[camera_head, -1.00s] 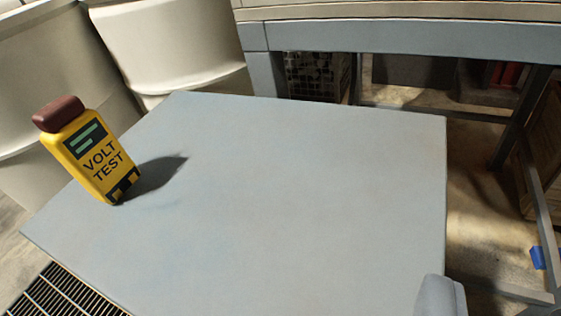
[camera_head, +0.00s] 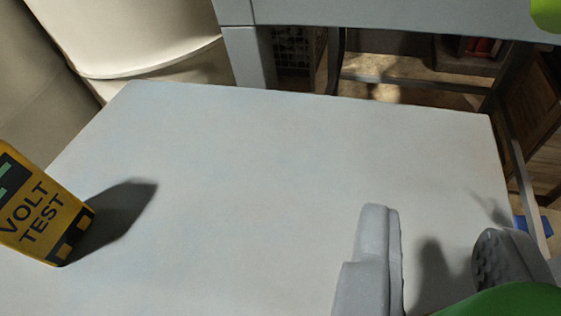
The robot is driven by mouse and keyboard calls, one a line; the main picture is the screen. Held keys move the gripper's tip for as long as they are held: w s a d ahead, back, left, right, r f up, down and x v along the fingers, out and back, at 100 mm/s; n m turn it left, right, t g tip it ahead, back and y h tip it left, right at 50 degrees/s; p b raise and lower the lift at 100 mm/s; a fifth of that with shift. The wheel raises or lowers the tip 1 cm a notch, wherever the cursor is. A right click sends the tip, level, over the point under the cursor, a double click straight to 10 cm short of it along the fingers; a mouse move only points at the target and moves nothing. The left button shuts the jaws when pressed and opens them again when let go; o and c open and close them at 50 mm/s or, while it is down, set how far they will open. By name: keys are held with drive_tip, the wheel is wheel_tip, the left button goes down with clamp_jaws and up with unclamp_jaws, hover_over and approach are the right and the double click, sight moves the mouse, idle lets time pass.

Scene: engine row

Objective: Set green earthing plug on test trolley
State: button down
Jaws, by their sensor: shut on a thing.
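The test trolley (camera_head: 240,180) is a pale blue-grey flat top that fills the middle of the view. My gripper (camera_head: 435,232) shows at the lower right, its two grey fingers over the trolley's right side. It is shut on a green thing (camera_head: 515,302), taken as the green earthing plug, of which only a rounded part shows at the bottom edge by the right finger. The rest of the plug is cut off by the frame. Shadows fall on the top between and beyond the fingers. I cannot tell the height above the top.
A yellow volt tester (camera_head: 40,215) stands on the trolley's left side. Pale drums (camera_head: 130,35) are behind at left. A grey bench (camera_head: 360,15) runs across the back. A lime-green rounded shape (camera_head: 548,14) is at the top right corner. The trolley's centre is clear.

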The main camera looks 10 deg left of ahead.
drive_tip(key=shift+w+a+f, duration=0.35)
drive_tip(key=shift+w+f, duration=0.25)
drive_tip(key=shift+f, duration=0.05)
drive_tip(key=shift+w+a+f, duration=0.35)
drive_tip(key=shift+w+f, duration=0.25)
drive_tip(key=shift+w+a+f, duration=0.35)
drive_tip(key=shift+w+f, duration=0.25)
drive_tip(key=shift+f, duration=0.05)
drive_tip(key=shift+f, duration=0.1)
drive_tip(key=c, duration=1.2)
unclamp_jaws()
drive_tip(key=v, duration=1.2)
